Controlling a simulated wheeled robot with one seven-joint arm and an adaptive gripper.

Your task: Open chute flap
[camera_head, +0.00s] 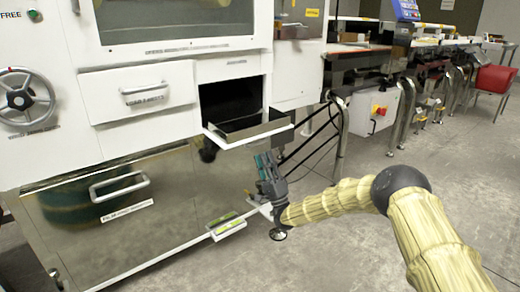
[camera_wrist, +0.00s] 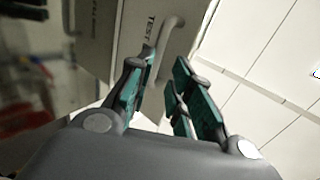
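A dark square opening (camera_head: 228,98) is in the white machine front in the head view. A metal-edged tray or flap (camera_head: 250,132) juts out at its lower edge; I cannot tell if this is the chute flap. My gripper (camera_head: 264,163) is below and to the right of it, apart from it, fingers pointing up. In the wrist view my gripper (camera_wrist: 161,70) has its teal-padded fingers apart with nothing between them. Beyond the fingertips is a pale panel (camera_wrist: 125,28) marked "TEST" with a curved handle (camera_wrist: 170,38).
A white drawer (camera_head: 138,92) with a handle is left of the opening. A shiny lower panel (camera_head: 120,205) has another handle, and a small ledge (camera_head: 228,225) sticks out near my gripper. A handwheel (camera_head: 25,100) is far left. Open floor (camera_head: 340,250) lies to the right.

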